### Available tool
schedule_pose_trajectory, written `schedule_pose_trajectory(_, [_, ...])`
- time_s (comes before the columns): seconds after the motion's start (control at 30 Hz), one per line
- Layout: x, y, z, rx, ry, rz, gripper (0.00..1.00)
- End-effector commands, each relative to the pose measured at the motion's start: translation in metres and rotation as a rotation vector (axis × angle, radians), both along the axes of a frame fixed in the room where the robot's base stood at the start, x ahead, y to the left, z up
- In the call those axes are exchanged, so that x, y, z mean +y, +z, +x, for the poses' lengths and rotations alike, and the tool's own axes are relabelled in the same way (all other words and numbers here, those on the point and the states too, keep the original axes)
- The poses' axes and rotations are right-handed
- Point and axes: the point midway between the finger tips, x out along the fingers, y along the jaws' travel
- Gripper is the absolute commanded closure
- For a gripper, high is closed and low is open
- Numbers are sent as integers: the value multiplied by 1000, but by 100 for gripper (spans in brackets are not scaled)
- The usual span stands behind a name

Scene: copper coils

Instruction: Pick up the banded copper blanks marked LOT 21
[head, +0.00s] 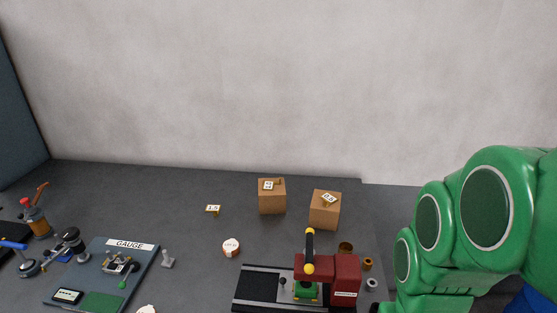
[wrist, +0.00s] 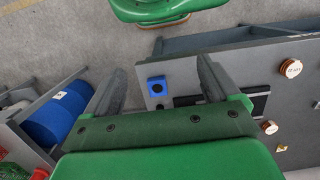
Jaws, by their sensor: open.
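In the head view, a round copper piece with a white band (head: 231,247) lies on the dark bench, left of the red press; its print is too small to read surely. A second pale-topped round piece (head: 147,309) is cut off by the lower edge. In the wrist view, two white-banded copper pieces lie at the right, one upper (wrist: 290,68) and one lower (wrist: 269,127); I cannot read which is LOT 21. My gripper (wrist: 160,66) is open and empty, its fingers spread well left of both pieces. The head view does not show the fingers.
A GAUGE board (head: 105,275) lies at left. The red press (head: 345,278) has a black-and-yellow lever. Two cardboard boxes (head: 272,197) (head: 325,211) stand at the back. A blue block (wrist: 157,86) shows between my fingers. A blue drum (wrist: 56,116) is at far left.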

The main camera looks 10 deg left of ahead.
Motion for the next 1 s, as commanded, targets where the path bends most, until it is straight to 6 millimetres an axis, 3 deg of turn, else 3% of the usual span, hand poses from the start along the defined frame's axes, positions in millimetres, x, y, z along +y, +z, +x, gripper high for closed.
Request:
schedule_pose_trajectory(0.27, [0, 7, 0, -1, 0, 0, 11])
schedule_pose_trajectory(0.57, [0, 51, 1, -4, 0, 0, 11])
schedule_pose_trajectory(1.0, [46, 55, 48, 35, -126, 121, 11])
